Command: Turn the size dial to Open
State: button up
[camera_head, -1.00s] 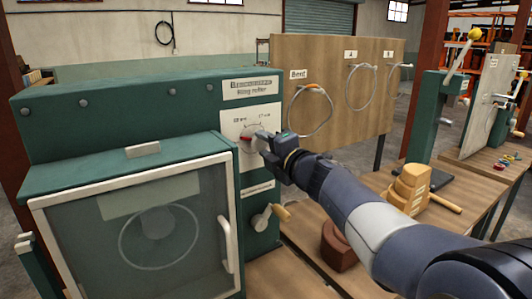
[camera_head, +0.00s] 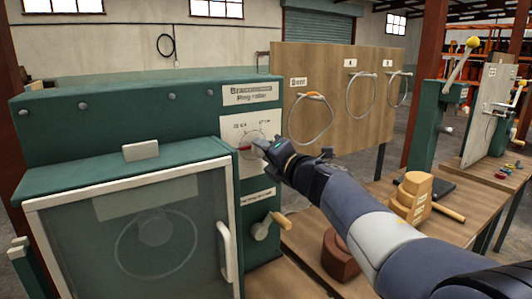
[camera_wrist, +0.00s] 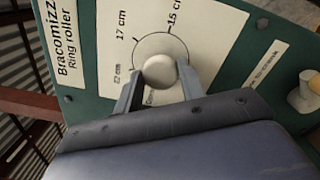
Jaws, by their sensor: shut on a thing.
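The size dial is a round pale knob (camera_wrist: 160,80) on a white plate (camera_head: 238,128) on the green ring roller (camera_head: 110,114). In the wrist view, a ring of marks around it reads 17 cm and 15 cm, with a smaller label at left that is hard to read. My gripper (camera_wrist: 159,78) is shut on the knob, one finger on each side. The lower part of the dial and its marks are partly hidden by my fingers. In the head view a small red mark shows at the dial's left edge; I cannot read its setting.
Below the dial is a crank with a wooden knob (camera_head: 279,219). A glazed door with a pale handle (camera_head: 223,250) stands left of it. Stepped wooden blocks (camera_head: 411,195) and a brown curved block (camera_head: 338,256) lie on the bench at right. A board with hanging rings (camera_head: 330,65) stands behind.

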jog(key=shift+f, duration=0.1)
jog(key=o, duration=1)
jog(key=v, duration=1)
jog(key=shift+s+d, duration=0.25)
jog(key=shift+s, duration=0.1)
jog(key=shift+w, duration=0.1)
jog(key=x, duration=1)
jog(key=shift+w+a, duration=0.25)
jog(key=shift+a, duration=0.05)
jog(key=shift+s+d, duration=0.1)
